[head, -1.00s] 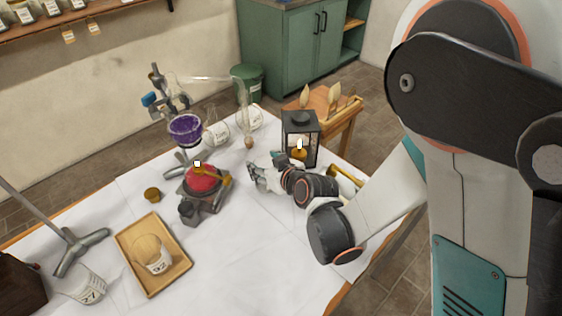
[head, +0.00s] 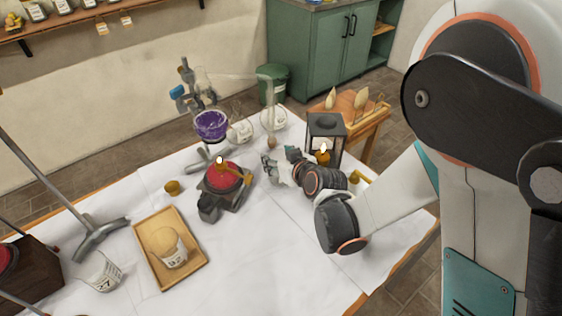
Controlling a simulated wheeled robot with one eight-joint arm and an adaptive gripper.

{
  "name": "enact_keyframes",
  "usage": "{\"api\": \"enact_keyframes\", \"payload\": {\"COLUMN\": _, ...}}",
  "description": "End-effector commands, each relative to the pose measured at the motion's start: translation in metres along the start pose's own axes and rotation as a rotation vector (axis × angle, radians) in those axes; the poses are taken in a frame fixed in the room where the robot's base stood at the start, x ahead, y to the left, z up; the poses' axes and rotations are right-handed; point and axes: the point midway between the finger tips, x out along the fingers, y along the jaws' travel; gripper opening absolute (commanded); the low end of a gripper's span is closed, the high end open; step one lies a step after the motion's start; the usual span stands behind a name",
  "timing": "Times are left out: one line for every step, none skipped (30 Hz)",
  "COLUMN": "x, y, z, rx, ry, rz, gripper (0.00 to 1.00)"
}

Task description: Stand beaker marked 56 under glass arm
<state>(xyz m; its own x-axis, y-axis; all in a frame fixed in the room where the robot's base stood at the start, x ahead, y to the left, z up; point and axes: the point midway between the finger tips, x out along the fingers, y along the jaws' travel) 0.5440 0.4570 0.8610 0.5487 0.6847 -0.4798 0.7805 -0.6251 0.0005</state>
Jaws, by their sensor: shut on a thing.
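The glass arm (head: 238,77) runs right from the stand at the back of the table and bends down near two clear beakers. One beaker (head: 240,131) stands beside the purple vessel and another (head: 273,119) stands by the downward end of the glass arm. Their markings are too small to read, so I cannot tell which is 56. My gripper (head: 268,169) is low over the table, in front of these beakers and left of the lantern. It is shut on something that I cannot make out. A small brown bulb (head: 271,142) is just behind it.
The red-topped burner (head: 224,178) is close left of my gripper and the black lantern (head: 326,128) close right. A wooden tray (head: 149,263) holds a beaker with tan contents. A beaker marked 27 (head: 105,271) stands at the left. The front middle of the table is clear.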

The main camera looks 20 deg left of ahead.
Motion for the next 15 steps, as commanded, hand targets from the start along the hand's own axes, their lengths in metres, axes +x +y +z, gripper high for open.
{"api": "enact_keyframes", "payload": {"x": 0.003, "y": 0.0, "z": -0.002, "rx": 0.0, "ry": 0.0, "rz": 0.0, "gripper": 0.31}}
{"api": "enact_keyframes", "payload": {"x": 0.004, "y": 0.0, "z": -0.002, "rx": 0.0, "ry": 0.0, "rz": 0.0, "gripper": 0.31}}
{"api": "enact_keyframes", "payload": {"x": 0.006, "y": 0.0, "z": -0.003, "rx": 0.0, "ry": 0.0, "rz": 0.0, "gripper": 0.31}}
{"api": "enact_keyframes", "payload": {"x": 0.007, "y": 0.0, "z": -0.004, "rx": 0.0, "ry": 0.0, "rz": 0.0, "gripper": 0.31}}
{"api": "enact_keyframes", "payload": {"x": 0.009, "y": 0.0, "z": -0.005, "rx": 0.0, "ry": 0.0, "rz": 0.0, "gripper": 0.31}}
{"api": "enact_keyframes", "payload": {"x": 0.011, "y": 0.001, "z": -0.006, "rx": 0.0, "ry": 0.0, "rz": 0.0, "gripper": 0.31}}
{"api": "enact_keyframes", "payload": {"x": 0.012, "y": 0.001, "z": -0.007, "rx": 0.0, "ry": 0.0, "rz": 0.0, "gripper": 0.31}}
{"api": "enact_keyframes", "payload": {"x": 0.013, "y": 0.001, "z": -0.007, "rx": 0.0, "ry": 0.0, "rz": 0.0, "gripper": 0.31}}
{"api": "enact_keyframes", "payload": {"x": 0.015, "y": 0.001, "z": -0.009, "rx": 0.0, "ry": 0.0, "rz": 0.0, "gripper": 0.31}}
{"api": "enact_keyframes", "payload": {"x": 0.017, "y": 0.001, "z": -0.009, "rx": 0.0, "ry": 0.0, "rz": 0.0, "gripper": 0.31}}
{"api": "enact_keyframes", "payload": {"x": 0.018, "y": 0.001, "z": -0.01, "rx": 0.0, "ry": 0.0, "rz": 0.0, "gripper": 0.31}}
{"api": "enact_keyframes", "payload": {"x": 0.02, "y": 0.001, "z": -0.011, "rx": 0.0, "ry": 0.0, "rz": 0.0, "gripper": 0.31}}
{"api": "enact_keyframes", "payload": {"x": 0.022, "y": 0.001, "z": -0.012, "rx": 0.0, "ry": 0.0, "rz": 0.0, "gripper": 0.31}}
{"api": "enact_keyframes", "payload": {"x": 0.023, "y": 0.001, "z": -0.013, "rx": 0.0, "ry": 0.0, "rz": 0.0, "gripper": 0.31}}
{"api": "enact_keyframes", "payload": {"x": 0.025, "y": 0.001, "z": -0.014, "rx": 0.0, "ry": 0.0, "rz": 0.0, "gripper": 0.31}}
